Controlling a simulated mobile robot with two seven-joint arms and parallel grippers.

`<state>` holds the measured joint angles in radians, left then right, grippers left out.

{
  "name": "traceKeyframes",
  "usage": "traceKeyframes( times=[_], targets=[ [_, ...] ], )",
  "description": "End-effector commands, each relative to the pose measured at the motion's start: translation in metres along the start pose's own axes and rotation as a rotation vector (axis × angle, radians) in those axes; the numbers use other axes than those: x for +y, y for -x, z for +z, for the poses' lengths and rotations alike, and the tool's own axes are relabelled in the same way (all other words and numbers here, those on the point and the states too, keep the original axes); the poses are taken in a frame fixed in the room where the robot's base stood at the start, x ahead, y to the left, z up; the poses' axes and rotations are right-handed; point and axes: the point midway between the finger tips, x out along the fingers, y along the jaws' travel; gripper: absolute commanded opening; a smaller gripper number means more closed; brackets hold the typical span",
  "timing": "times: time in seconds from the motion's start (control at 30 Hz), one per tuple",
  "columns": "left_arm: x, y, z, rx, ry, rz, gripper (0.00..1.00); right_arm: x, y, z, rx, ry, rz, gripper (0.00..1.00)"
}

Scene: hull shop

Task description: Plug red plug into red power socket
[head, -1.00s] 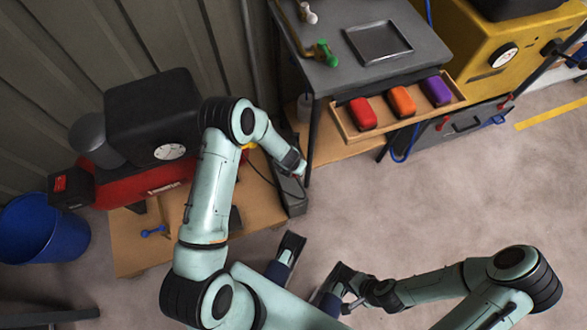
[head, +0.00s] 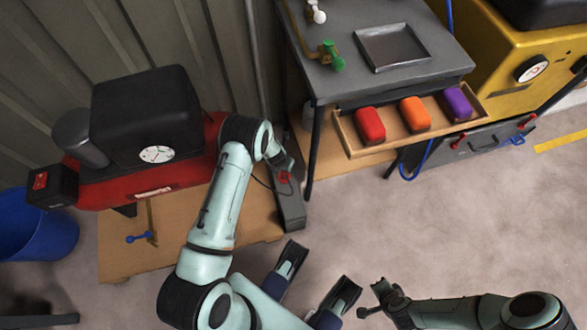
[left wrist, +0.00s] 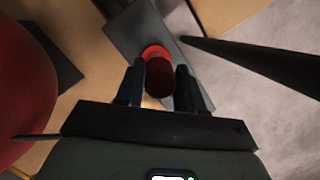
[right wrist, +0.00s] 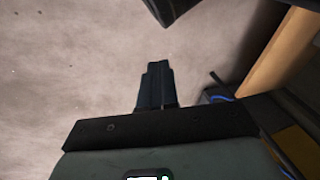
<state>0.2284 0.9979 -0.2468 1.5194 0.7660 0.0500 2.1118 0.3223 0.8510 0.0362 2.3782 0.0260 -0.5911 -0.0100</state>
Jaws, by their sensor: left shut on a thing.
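My left gripper (left wrist: 160,85) is shut on the red plug (left wrist: 160,80), a dark red cylinder between its fingers. The plug is right at the bright red ring of the red power socket (left wrist: 154,51) on a grey strip-shaped box (left wrist: 130,30). Plug and ring overlap in the left wrist view; I cannot tell how deep the plug sits. In the head view the left gripper (head: 283,170) is over the grey box (head: 291,210), with red showing at its tips. My right gripper (right wrist: 156,85) is shut and empty, above the bare floor.
A red machine with a black tank (head: 150,110) stands left on a wooden board (head: 120,255). A dark table leg (head: 314,150) rises just right of the grey box. A wooden tray (head: 350,140) holds red, orange and purple blocks.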

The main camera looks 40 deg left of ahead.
Motion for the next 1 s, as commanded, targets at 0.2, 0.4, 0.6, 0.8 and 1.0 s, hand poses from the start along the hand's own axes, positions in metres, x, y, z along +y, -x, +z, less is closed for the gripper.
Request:
traceKeyframes(
  times=[0.2, 0.4, 0.6, 0.8, 1.0],
  targets=[
    [0.002, 0.000, 0.001, 0.000, -0.001, 0.001, 0.11, 0.000, 0.000, -0.002, 0.006, 0.000, 0.000, 0.00],
    [0.001, -0.001, 0.000, 0.000, -0.001, 0.001, 0.11, 0.000, 0.000, -0.001, 0.004, -0.001, 0.000, 0.00],
    [0.001, -0.008, -0.002, 0.001, -0.001, 0.001, 0.11, 0.004, -0.006, 0.002, -0.006, -0.005, 0.007, 0.00],
    [0.001, -0.023, -0.006, 0.002, -0.001, 0.000, 0.11, 0.014, -0.018, 0.008, -0.024, -0.014, 0.023, 0.00],
    [0.002, -0.037, -0.010, 0.001, -0.001, 0.001, 0.11, 0.026, -0.028, 0.019, -0.061, -0.026, 0.044, 0.00]
  ],
)
